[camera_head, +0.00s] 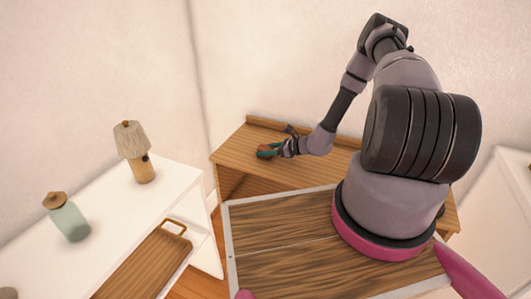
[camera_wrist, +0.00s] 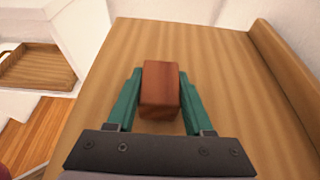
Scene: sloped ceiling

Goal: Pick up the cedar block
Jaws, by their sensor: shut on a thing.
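The cedar block (camera_wrist: 160,88) is a small reddish-brown block, seen in the wrist view between the green fingers of my gripper (camera_wrist: 161,100). The fingers are shut on its left and right sides. In the head view my gripper (camera_head: 270,151) is over the left part of the wooden desk (camera_head: 235,158), and the block (camera_head: 264,149) shows as a small reddish patch at its fingers. Whether the block touches the desk top or is just above it I cannot tell.
The desk has a raised back edge (camera_wrist: 284,62). A white cabinet (camera_head: 105,197) to the left holds a lamp (camera_head: 132,142) and a green jar (camera_head: 70,221). A wooden tray (camera_head: 145,265) lies lower, beside it. The desk top around the block is clear.

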